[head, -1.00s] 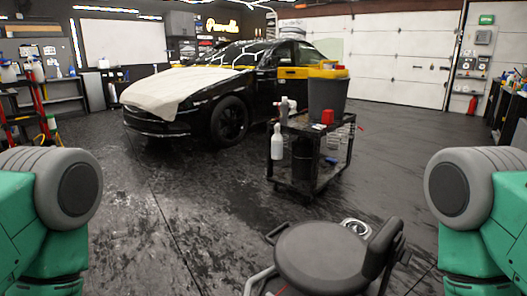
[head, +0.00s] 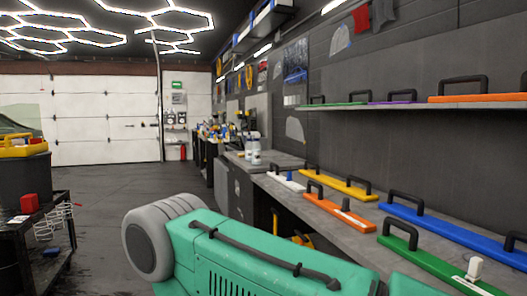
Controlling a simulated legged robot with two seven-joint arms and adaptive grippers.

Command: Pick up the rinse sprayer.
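I cannot pick out the rinse sprayer for certain. White bottles (head: 255,155) stand on the far part of the bench, small and hard to make out; I cannot tell whether one of them is a sprayer. Neither gripper is in view. Only a green and grey part of my arm shows at the bottom centre.
A grey workbench (head: 322,208) runs along the right wall, holding several colored handled tools. More lie on a shelf (head: 420,106) above. A black cart (head: 32,228) with a red block (head: 29,203) is cut off at left. Open dark floor (head: 110,188) lies between.

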